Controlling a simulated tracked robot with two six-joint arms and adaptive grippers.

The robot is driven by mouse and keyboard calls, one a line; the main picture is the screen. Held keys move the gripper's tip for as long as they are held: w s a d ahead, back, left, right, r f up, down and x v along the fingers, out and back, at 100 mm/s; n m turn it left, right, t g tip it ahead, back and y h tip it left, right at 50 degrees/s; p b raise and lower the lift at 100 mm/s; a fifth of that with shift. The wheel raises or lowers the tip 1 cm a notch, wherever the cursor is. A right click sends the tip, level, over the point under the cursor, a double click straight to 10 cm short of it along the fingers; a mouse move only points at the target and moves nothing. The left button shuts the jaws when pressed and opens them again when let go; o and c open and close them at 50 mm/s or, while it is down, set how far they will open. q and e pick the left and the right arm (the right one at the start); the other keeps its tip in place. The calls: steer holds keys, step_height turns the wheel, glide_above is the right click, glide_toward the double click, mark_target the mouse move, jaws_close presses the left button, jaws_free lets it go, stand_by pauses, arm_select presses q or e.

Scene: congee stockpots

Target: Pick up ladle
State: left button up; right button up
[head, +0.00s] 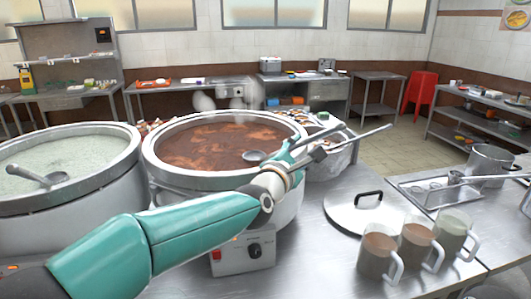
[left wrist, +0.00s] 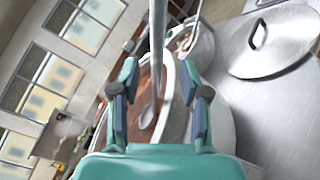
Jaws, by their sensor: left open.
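A large stockpot of brown congee (head: 165,178) stands on the counter at the centre. A metal ladle (head: 254,156) has its bowl over the brown surface. Its handle appears to run right, past the pot's rim, partly hidden by my gripper. My left gripper (head: 308,150) is open at the pot's right rim. In the left wrist view, the ladle (left wrist: 156,50) shows its shaft and bowl between the two open fingers of my gripper (left wrist: 160,90); I cannot tell whether they touch it. A second ladle (head: 55,178) rests in the left pot of pale congee (head: 85,185). My right gripper is not in view.
A flat lid (head: 350,211) lies on the counter right of the pot, also in the left wrist view (left wrist: 275,45). Several filled jugs (head: 415,245) stand near the front right. A control box (head: 242,252) is on the pot's front. A smaller pot (head: 490,160) stands far right.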

mark_target(303, 144)
arm_select(q)
steer(key=p+x, duration=0.2)
steer(key=x, duration=0.3)
steer(key=shift+w+a+f+p, duration=0.1)
steer(key=shift+w+a+p, duration=0.05)
steer(key=shift+a+p, duration=0.3)
steer(key=shift+w+d, duration=0.15)
steer(key=shift+w, duration=0.2)
steer(key=shift+f, duration=0.1)
jaws_close()
